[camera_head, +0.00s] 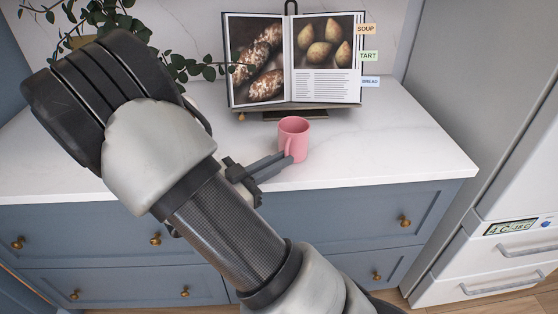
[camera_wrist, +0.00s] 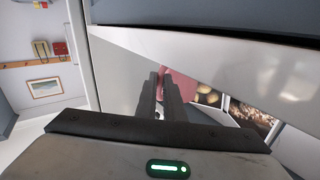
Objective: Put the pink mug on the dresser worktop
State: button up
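The pink mug (camera_head: 294,130) is upright at the worktop, in front of the open book, with its handle towards my gripper. My gripper (camera_head: 284,160) reaches in from the left, its two dark fingers close together on the handle. In the wrist view the fingers (camera_wrist: 161,78) have a narrow gap, with the pink mug (camera_wrist: 182,84) just beyond and partly hidden by the right finger. The white dresser worktop (camera_head: 400,150) lies beneath; I cannot tell whether the mug's base touches it.
An open cookbook (camera_head: 325,85) on a stand is behind the mug. A leafy plant (camera_head: 190,65) stands at the back left, partly behind my arm. The worktop right of the mug is clear. A pale fridge (camera_head: 490,130) stands beyond its right edge.

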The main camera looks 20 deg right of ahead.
jog(key=o, duration=0.4)
jog(key=shift+o, duration=0.2)
jog(key=shift+r, duration=0.1)
jog(key=shift+a+r, duration=0.1)
jog(key=shift+r, duration=0.1)
jog(key=p+v, duration=0.1)
jog(key=v, duration=1)
jog(key=shift+a, duration=0.35)
jog(key=shift+s, duration=0.15)
